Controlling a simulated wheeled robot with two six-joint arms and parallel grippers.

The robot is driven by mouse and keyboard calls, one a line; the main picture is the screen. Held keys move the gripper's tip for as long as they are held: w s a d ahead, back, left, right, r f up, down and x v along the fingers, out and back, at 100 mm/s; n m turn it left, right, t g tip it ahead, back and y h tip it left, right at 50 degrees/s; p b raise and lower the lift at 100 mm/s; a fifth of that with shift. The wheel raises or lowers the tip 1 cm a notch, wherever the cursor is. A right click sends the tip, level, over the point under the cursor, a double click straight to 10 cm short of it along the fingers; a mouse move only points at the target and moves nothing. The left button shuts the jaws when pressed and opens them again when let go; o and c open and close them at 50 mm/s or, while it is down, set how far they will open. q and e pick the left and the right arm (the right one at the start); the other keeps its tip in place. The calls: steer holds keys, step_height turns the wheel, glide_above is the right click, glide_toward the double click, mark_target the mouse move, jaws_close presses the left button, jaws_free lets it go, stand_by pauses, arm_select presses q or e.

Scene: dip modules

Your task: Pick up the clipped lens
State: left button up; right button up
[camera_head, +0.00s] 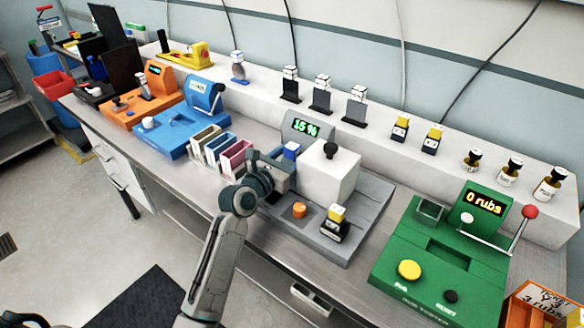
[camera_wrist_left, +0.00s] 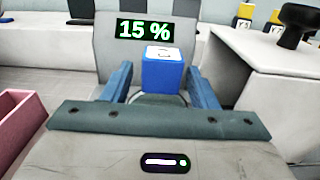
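A blue block (camera_head: 291,150) with a white top stands at the grey station with the 15 % display; I cannot tell whether it is the clipped lens. In the left wrist view the blue block (camera_wrist_left: 163,74) lies between the two blue fingertips of my left gripper (camera_wrist_left: 160,84). The fingers are spread, with a narrow gap showing beside the block, and no clear grip shows. In the head view my left gripper (camera_head: 277,170) reaches in from the left, low beside the block, partly hidden by its own wrist. My right gripper is not in view.
A white box (camera_head: 328,172) with a black knob stands right of the block. Coloured bins (camera_head: 236,160) stand to the left. A yellow-topped piece (camera_head: 337,213) and an orange button (camera_head: 299,210) are in front. A green tester (camera_head: 440,250) stands on the right.

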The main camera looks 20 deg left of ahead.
arm_select(q)
steer(key=c, duration=0.9)
